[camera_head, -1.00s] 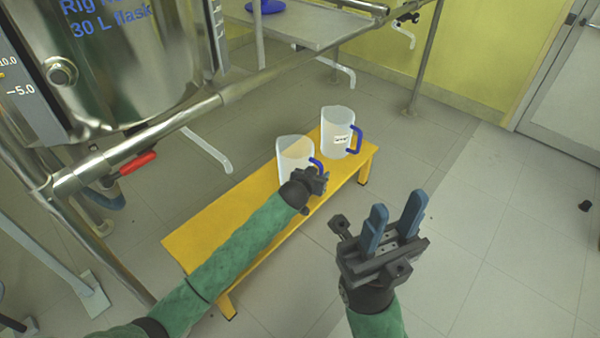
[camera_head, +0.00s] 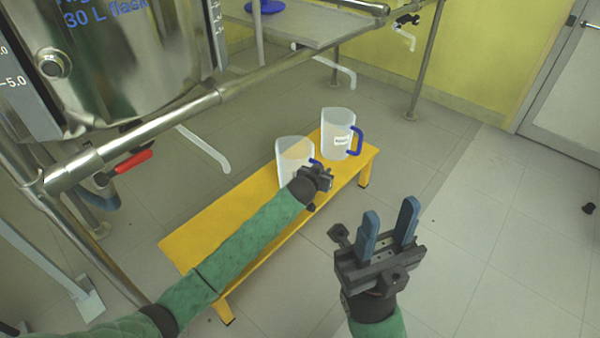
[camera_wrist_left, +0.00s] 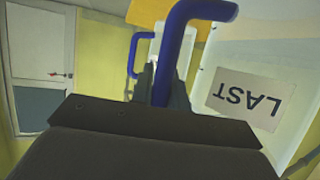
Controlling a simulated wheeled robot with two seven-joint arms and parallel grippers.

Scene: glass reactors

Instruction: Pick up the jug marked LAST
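The jug marked LAST (camera_head: 290,158) is clear with a blue handle and stands upright on the yellow bench. In the left wrist view its label (camera_wrist_left: 249,98) reads LAST upside down, and its blue handle (camera_wrist_left: 172,50) runs down between my fingers. My left gripper (camera_wrist_left: 165,88) has a dark finger close against each side of the handle, with no clear gap; it looks shut on it. In the head view my left gripper (camera_head: 320,175) covers part of the handle, and its fingertips are hidden. My right gripper (camera_head: 388,228) is open and empty, right of the bench.
A second clear jug (camera_head: 337,128) with a blue handle and a white label stands behind on the yellow bench (camera_head: 215,225). A steel reactor frame (camera_head: 150,128) with a red-handled valve (camera_head: 133,162) is at the left.

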